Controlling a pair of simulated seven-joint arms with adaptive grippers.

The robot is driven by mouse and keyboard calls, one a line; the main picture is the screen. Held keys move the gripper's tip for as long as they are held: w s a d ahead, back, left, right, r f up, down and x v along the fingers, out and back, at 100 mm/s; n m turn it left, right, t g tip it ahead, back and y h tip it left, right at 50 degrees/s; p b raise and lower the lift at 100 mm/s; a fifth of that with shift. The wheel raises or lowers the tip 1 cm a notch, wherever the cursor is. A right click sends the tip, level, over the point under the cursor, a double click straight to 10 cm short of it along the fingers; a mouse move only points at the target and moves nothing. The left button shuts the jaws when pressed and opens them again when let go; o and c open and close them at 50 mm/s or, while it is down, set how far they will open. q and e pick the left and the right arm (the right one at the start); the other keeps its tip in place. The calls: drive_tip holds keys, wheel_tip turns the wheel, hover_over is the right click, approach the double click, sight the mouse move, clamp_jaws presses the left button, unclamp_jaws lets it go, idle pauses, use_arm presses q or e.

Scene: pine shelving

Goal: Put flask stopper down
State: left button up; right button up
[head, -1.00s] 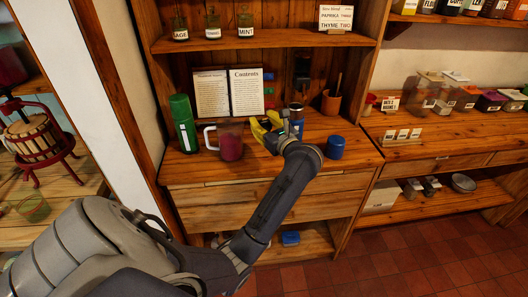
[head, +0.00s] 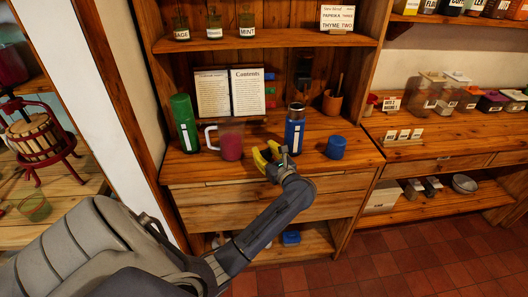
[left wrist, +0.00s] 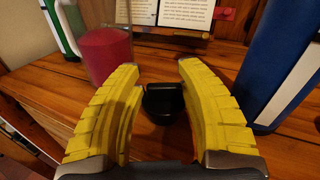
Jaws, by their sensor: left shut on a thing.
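My left gripper (head: 268,152) has yellow fingers and is at the front of the wooden counter, left of the blue flask (head: 295,128). In the left wrist view the small black flask stopper (left wrist: 163,103) sits between the two fingers (left wrist: 160,68), low and close to the counter top. I cannot tell whether it touches the wood. The gripper is shut on it. The blue flask stands upright with a bare metal neck; its side also shows at the right of the left wrist view (left wrist: 275,65). My right gripper is out of view.
A glass jug of red liquid (head: 231,141) stands left of the gripper, with a green flask (head: 185,123) beyond it. A blue cup (head: 336,148) stands right of the blue flask. An open book (head: 229,93) is behind. The counter's front edge is close.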

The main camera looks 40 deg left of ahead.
use_arm(q)
drive_tip(key=shift+f, duration=0.25)
drive_tip(key=shift+f, duration=0.15)
drive_tip(key=o, duration=1)
